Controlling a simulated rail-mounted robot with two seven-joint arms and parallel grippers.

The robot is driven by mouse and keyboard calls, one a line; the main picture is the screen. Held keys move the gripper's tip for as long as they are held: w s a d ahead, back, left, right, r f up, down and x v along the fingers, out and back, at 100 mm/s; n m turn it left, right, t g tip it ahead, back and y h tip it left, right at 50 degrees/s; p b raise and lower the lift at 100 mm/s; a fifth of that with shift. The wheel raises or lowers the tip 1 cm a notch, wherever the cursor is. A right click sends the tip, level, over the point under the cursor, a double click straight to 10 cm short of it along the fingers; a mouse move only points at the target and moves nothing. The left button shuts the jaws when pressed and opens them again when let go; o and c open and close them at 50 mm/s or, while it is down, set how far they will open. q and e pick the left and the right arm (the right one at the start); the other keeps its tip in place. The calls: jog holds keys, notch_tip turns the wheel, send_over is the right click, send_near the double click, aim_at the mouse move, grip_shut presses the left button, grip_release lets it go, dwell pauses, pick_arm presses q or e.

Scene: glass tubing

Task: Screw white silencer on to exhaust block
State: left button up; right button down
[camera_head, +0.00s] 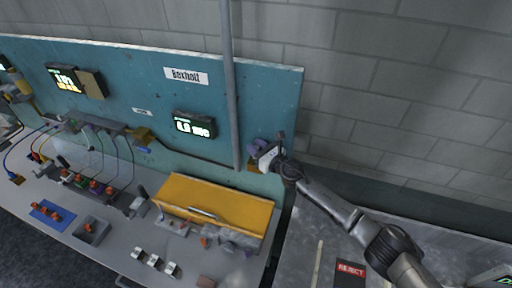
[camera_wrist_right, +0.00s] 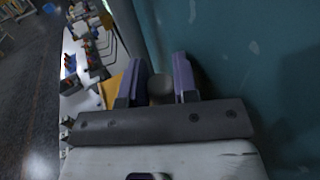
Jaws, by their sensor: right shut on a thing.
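My right gripper (camera_head: 258,148) is up against the teal panel, just right of the lower end of a grey pipe. In the right wrist view its two purple fingers (camera_wrist_right: 160,82) are closed on a round, grey-looking piece (camera_wrist_right: 160,90), seen end-on. It may be the white silencer, but the shade hides its true colour. A small yellow-brown block (camera_head: 253,166) shows just below the gripper; it may be the exhaust block. I cannot tell whether the held piece touches it. My left gripper is in neither view.
The grey vertical pipe (camera_head: 230,90) runs down the teal panel (camera_head: 120,80). A yellow cover (camera_head: 215,203) stands on the bench below. Hoses and fittings with red parts (camera_head: 92,186) crowd the bench at left. A grey surface with a REJECT label (camera_head: 351,270) lies at right.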

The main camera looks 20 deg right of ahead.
jog(key=shift+s+f+m+t+h+p, duration=0.1)
jog(key=shift+f+m+t+h+p, duration=0.1)
jog(key=shift+m+h+p, duration=0.35)
jog(key=shift+f+m+t+h+p, duration=0.1)
jog(key=shift+m+t+h+p, duration=0.15)
jog(key=shift+h+p, duration=0.5)
jog(key=shift+m+h+p, duration=0.6)
jog(key=shift+h+p, duration=0.2)
jog(key=shift+m+t+h+p, duration=0.25)
jog(key=shift+m+h+p, duration=0.6)
jog(key=shift+h, duration=0.55)
jog(key=shift+f+m+h, duration=0.2)
jog(key=shift+m+h, duration=0.95)
jog(key=shift+h, duration=0.55)
jog(key=shift+d, duration=0.1)
jog(key=c, duration=1.3)
grip_release()
jog(key=shift+o, duration=1)
jog(key=shift+s, duration=0.15)
jog(key=shift+o, duration=1.1)
jog(key=shift+r, duration=0.25)
